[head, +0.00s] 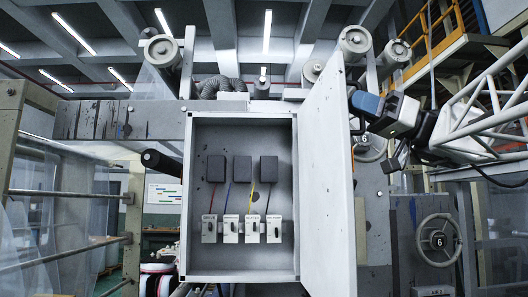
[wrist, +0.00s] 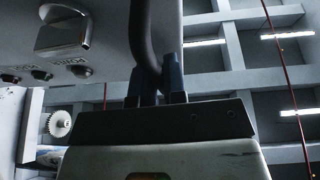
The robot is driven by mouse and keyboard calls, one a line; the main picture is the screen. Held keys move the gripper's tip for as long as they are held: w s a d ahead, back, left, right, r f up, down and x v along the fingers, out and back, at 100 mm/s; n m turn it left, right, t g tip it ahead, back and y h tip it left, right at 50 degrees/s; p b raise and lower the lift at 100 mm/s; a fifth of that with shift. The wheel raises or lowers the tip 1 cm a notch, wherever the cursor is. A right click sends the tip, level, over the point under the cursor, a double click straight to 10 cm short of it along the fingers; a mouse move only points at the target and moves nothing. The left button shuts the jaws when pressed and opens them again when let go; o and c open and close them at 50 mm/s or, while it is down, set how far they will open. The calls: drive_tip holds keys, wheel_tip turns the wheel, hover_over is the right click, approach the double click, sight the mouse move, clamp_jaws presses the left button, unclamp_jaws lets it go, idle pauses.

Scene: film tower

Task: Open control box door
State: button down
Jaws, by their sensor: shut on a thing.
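The grey control box (head: 243,130) stands open in the middle of the head view. Its door (head: 329,165) is swung out to the right, seen at a steep angle, and the inside of the box is exposed. My gripper (head: 362,103) is at the door's outer side, near its right edge. In the wrist view, the blue fingers of my gripper (wrist: 154,85) are closed around a dark curved handle (wrist: 142,35). The handle's contact with the door is not visible in the head view.
Inside the box are three dark blocks (head: 242,172) with coloured wires running down to several labelled switches (head: 232,228). A handwheel (head: 439,240) marked 6 is at lower right. Rollers (head: 163,51) are above the box. A metal latch-like piece (wrist: 66,30) shows in the wrist view.

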drive_tip(key=shift+w+d, duration=0.25)
drive_tip(key=shift+d, duration=0.8)
drive_tip(key=shift+w+d, duration=0.2)
drive_tip(key=shift+d, duration=0.8)
drive_tip(key=c, duration=1.5)
unclamp_jaws()
